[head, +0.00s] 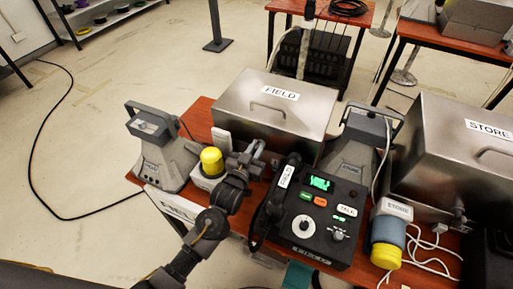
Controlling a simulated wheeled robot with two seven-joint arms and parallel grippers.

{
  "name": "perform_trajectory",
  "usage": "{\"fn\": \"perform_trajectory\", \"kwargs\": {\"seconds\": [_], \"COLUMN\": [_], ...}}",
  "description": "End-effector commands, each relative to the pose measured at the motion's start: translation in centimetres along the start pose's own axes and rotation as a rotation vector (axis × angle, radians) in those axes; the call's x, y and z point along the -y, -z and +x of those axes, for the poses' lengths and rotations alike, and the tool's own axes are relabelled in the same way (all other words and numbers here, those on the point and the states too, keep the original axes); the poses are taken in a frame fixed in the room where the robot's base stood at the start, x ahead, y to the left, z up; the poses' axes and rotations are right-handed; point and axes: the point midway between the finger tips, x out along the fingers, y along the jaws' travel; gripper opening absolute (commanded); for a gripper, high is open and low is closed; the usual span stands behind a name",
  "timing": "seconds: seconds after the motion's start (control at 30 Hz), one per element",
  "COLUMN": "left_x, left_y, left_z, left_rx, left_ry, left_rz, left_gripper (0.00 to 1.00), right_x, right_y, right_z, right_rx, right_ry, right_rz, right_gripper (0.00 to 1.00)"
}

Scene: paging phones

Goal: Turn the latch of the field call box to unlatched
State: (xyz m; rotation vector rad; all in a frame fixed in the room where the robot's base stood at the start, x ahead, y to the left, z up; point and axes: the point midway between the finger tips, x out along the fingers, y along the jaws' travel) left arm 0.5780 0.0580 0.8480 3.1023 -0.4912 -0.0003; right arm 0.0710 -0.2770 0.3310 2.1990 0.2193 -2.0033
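The field call box is a brushed-metal case (225,101) with a "FIELD" label and a handle on its lid. It stands closed on the orange-topped table. My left gripper (258,157) is at the lower front of this case, with its fingers pointing at the front face. The latch cannot be made out; the gripper covers part of that face. I cannot tell whether the fingers are open or shut, or whether they touch the case. My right gripper is not in view.
A black desk phone console (318,249) with a handset stands right of my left gripper. A yellow-capped cylinder (212,160) and a grey horn speaker (160,152) stand to its left. A metal "STORE" case (438,130) and white cables (433,243) crowd the right side.

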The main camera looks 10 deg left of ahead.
Motion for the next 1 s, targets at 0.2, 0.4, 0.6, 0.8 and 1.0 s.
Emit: {"fn": "perform_trajectory", "kwargs": {"seconds": [0.2, 0.4, 0.6, 0.8, 1.0], "left_x": [0.0, -0.1, -0.2, -0.5, -0.7], "left_y": [0.0, 0.1, 0.2, 0.2, 0.0], "left_z": [0.0, 0.0, 0.0, 0.0, 0.0], "left_rx": [0.000, 0.001, 0.001, 0.002, 0.001], "left_ry": [0.000, -0.001, -0.001, -0.001, 0.000], "left_rz": [0.001, 0.031, 0.135, 0.286, 0.429], "left_gripper": [0.00, 0.00, 0.00, 0.00, 0.00], "right_x": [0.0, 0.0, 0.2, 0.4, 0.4], "right_y": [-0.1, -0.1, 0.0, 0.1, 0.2], "right_z": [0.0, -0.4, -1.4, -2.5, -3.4], "right_rx": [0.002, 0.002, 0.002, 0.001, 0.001], "right_ry": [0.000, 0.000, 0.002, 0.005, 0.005], "right_rz": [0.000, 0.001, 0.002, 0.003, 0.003], "right_gripper": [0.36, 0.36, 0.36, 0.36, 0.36]}}
